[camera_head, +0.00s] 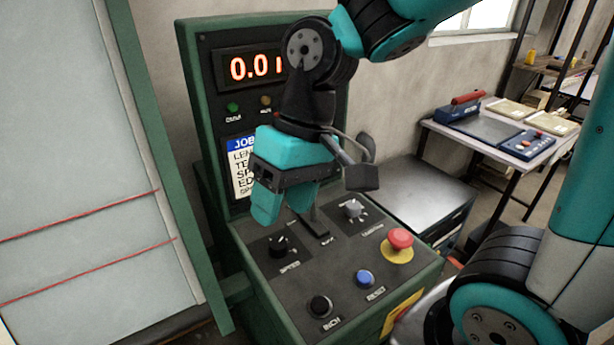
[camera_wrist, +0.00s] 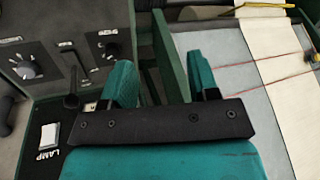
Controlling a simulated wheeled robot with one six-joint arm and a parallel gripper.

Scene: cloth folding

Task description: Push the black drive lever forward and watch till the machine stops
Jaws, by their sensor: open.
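The black drive lever (camera_head: 316,222) stands in its slot on the sloping top of the green control console, partly hidden behind my gripper in the head view. A black lever (camera_wrist: 72,90) also shows in the wrist view, left of my fingers. My gripper (camera_head: 284,208) hangs just above the panel, left of the lever. Its teal fingers (camera_wrist: 161,68) are apart with nothing between them, and the lever is outside them. The machine's orange display (camera_head: 252,68) reads about 0.01, its right end hidden by my arm.
The panel also carries a speed knob (camera_head: 279,246), a grey knob (camera_head: 352,208), a red stop button (camera_head: 400,239), a blue reset button (camera_head: 364,279) and a black inch button (camera_head: 320,305). A white lamp switch (camera_wrist: 48,136) shows in the wrist view. A pale sheet with red lines (camera_head: 80,180) is at left.

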